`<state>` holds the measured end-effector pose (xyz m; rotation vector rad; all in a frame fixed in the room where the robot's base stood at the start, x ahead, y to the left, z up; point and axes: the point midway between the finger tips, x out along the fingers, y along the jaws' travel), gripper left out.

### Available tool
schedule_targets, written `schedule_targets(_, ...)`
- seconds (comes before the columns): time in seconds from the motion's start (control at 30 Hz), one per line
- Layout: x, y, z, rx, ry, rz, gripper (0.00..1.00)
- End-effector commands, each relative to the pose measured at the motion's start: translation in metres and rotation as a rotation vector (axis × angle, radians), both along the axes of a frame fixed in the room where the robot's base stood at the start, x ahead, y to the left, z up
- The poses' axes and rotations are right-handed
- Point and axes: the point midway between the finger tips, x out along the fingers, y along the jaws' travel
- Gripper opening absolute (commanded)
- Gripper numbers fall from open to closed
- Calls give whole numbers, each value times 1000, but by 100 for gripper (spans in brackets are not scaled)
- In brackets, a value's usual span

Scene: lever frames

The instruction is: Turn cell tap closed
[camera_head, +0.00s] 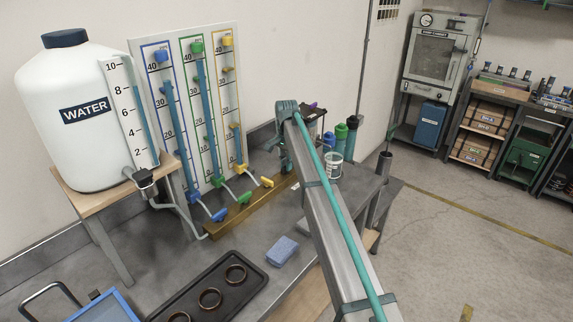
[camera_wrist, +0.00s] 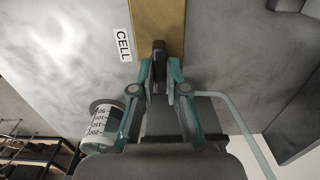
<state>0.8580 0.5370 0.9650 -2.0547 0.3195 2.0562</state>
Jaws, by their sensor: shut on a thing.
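The cell tap shows in the wrist view as a dark upright handle (camera_wrist: 158,47) on a brass-coloured strip (camera_wrist: 172,14). A white label reading CELL (camera_wrist: 124,45) lies just left of it. My gripper (camera_wrist: 159,66) is shut on the handle, one teal finger on each side. The lower part of the handle is hidden by the fingers. In the head view my gripper (camera_head: 286,155) is at the far end of my arm, over the right end of the brass strip (camera_head: 240,210). The tap itself is hidden there.
Blue (camera_head: 219,215), green (camera_head: 244,197) and yellow (camera_head: 267,182) taps stand along the strip, left of my gripper. A gauge board (camera_head: 180,60) and a water tank (camera_head: 75,120) stand behind.

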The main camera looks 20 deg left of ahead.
Motion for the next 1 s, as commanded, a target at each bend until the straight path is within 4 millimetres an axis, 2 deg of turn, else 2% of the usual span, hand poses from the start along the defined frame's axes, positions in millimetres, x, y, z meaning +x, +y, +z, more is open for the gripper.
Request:
schedule_targets(0.47,1,0,1,1,-3,-15,0)
schedule_targets(0.5,1,0,1,1,-3,-15,20)
schedule_targets(0.6,1,0,1,0,-2,-14,37)
schedule_targets(1.0,0,0,4,1,-1,-12,39)
